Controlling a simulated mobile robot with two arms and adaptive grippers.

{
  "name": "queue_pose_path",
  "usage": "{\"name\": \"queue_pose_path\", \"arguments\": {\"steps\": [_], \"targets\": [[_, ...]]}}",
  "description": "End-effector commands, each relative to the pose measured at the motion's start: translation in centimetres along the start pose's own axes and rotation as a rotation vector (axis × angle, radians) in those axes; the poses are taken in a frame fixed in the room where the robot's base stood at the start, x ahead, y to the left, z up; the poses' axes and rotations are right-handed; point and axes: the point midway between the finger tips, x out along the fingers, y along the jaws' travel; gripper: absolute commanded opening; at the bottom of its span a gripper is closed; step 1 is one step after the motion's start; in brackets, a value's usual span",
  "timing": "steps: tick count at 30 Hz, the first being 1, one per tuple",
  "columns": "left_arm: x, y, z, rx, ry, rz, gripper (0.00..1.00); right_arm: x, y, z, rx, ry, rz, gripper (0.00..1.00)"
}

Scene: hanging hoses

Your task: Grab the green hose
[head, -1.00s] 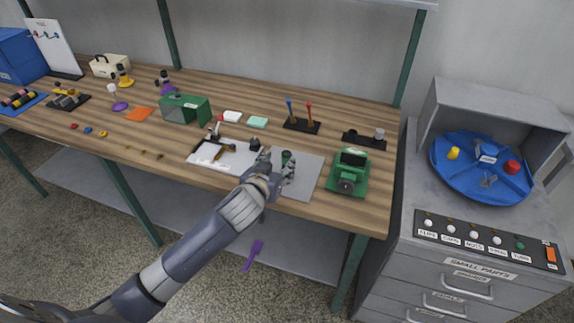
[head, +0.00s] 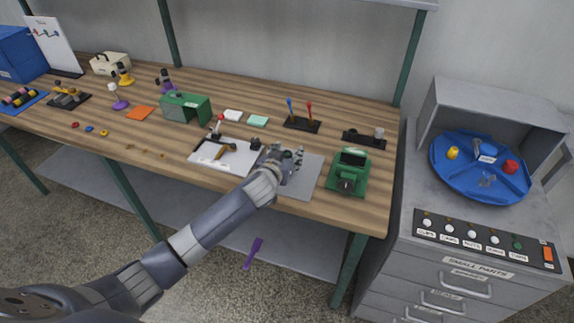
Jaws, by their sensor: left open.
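My left gripper (head: 291,159) is over the grey mat (head: 300,184) near the bench's front edge, seen from behind. Its fingers point away from me, and it is open. I cannot make out a green hose. A small dark green upright piece that showed at the gripper earlier is now hidden behind the hand, so I cannot tell whether the fingers touch it. My right gripper is not in view.
A green device (head: 348,172) stands close to the right of the mat. A black holder (head: 302,125) with blue and red upright tools is behind. A grey cabinet (head: 470,287) stands at right.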

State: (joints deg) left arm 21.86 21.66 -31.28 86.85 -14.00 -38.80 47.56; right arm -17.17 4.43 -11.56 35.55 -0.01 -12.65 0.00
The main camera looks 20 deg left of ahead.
Motion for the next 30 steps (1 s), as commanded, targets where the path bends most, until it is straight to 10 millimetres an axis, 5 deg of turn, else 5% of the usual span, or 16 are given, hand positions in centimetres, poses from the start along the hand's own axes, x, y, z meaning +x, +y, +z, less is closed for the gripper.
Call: {"name": "queue_pose_path", "arguments": {"steps": [5, 11, 23, 30], "targets": [[0.0, 0.0, 0.0, 0.0, 0.0, 0.0, 0.44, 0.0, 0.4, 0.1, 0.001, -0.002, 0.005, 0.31], [0.0, 0.0, 0.0, 0.0, 0.0, 0.0, 0.0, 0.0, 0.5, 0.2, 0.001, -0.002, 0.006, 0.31], [-0.1, 0.0, -0.2, -0.001, 0.001, 0.0, 0.0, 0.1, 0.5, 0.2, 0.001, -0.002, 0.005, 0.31], [-1.0, 0.0, -2.4, -0.002, 0.005, 0.001, 0.0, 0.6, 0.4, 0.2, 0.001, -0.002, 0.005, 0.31]]}}
